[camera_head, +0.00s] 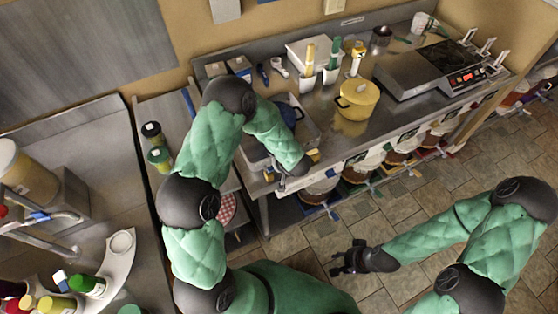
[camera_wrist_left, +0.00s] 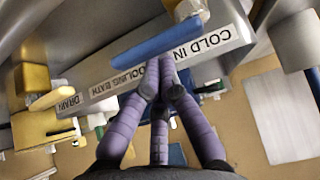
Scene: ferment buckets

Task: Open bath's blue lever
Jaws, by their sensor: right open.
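In the left wrist view the blue lever (camera_wrist_left: 158,42) lies across the front of the metal bath's label strip (camera_wrist_left: 105,88), by the words COLD IN. My left gripper (camera_wrist_left: 162,84) has purple fingers whose tips come together just below the lever. I cannot tell whether they touch it, and nothing shows between them. In the head view my left arm reaches over the bath (camera_head: 308,132) and partly hides it; the lever is not clear there. My right gripper (camera_head: 345,262) is open and empty above the floor.
A yellow drain valve (camera_wrist_left: 42,98) is at the left of the label strip. A yellow pot (camera_head: 357,100) and a hot plate (camera_head: 430,68) stand on the steel counter right of the bath. Several buckets hang or stand under the counter. The tiled floor by my right gripper is clear.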

